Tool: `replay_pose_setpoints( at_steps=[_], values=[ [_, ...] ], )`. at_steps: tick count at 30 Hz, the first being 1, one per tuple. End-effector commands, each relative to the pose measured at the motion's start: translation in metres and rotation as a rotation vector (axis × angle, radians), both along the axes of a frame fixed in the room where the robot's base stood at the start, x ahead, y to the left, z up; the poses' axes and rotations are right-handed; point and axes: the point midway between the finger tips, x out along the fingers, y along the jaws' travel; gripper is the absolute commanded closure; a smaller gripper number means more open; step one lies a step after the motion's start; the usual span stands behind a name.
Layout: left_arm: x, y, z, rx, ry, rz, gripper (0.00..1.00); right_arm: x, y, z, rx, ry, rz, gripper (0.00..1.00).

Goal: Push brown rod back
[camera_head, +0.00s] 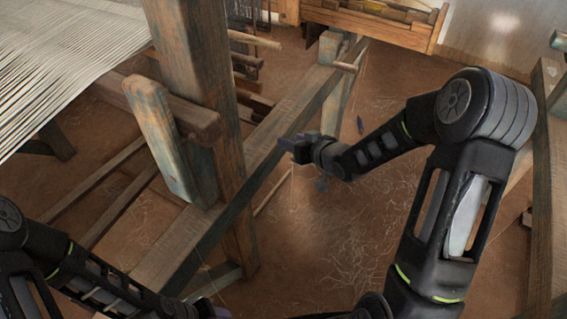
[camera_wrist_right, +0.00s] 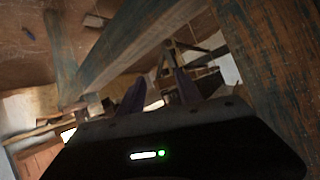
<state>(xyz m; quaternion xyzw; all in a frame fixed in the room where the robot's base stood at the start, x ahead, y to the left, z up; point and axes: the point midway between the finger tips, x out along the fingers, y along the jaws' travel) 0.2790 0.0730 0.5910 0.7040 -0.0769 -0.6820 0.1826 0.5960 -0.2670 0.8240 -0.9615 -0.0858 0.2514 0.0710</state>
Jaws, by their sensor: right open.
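Several brown rods show, and I cannot tell for sure which is the task's one. A light brown rod (camera_head: 254,40) sticks out right of the tall post at the top. A short brown peg (camera_head: 345,67) juts from the long beam. My right gripper (camera_head: 284,143) is beside that beam, below and left of the peg, apart from both rods. In the right wrist view its purple fingers (camera_wrist_right: 158,88) stand apart with nothing between them. My left arm reaches in at the lower left; its gripper (camera_head: 218,312) is mostly cut off by the bottom edge.
A tall worn post (camera_head: 195,55) and a long slanting beam (camera_head: 285,115) stand close left of my right gripper. White warp threads (camera_head: 65,45) spread at upper left. A wooden bench (camera_head: 390,25) is at the back. Open earthen floor (camera_head: 325,240) lies right of the beam.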

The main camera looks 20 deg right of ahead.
Motion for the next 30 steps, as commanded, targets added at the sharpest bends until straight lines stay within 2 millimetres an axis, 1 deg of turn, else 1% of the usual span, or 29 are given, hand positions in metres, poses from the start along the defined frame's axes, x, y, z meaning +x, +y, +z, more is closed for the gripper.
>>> replay_pose_setpoints(
  at_steps=[1,5,6,12,17,25,28,30],
  values=[
    [0.000,0.000,-0.003,0.000,0.000,0.000,0.54,-0.004,0.006,-0.012,0.010,0.025,-0.002,0.59],
    [0.000,0.000,-0.006,0.000,0.000,0.000,0.54,-0.013,0.014,-0.032,0.034,0.078,-0.018,0.59],
    [0.000,0.000,-0.008,0.000,0.000,0.000,0.54,-0.015,0.019,-0.037,0.036,0.087,-0.011,0.59],
    [0.000,0.000,-0.011,0.000,0.000,0.000,0.54,-0.020,0.033,-0.050,0.046,0.109,0.007,0.59],
    [0.000,0.000,-0.011,0.000,0.000,0.000,0.54,-0.021,0.036,-0.052,0.047,0.115,0.010,0.59],
    [0.000,0.000,-0.011,0.000,0.000,0.000,0.54,-0.021,0.035,-0.052,0.048,0.115,0.008,0.59],
    [0.000,0.000,-0.012,0.000,0.000,0.000,0.54,-0.020,0.026,-0.050,0.045,0.108,-0.008,0.59],
    [0.000,0.000,-0.012,0.000,0.000,0.000,0.54,-0.017,0.018,-0.040,0.042,0.088,-0.022,0.59]
  ],
)
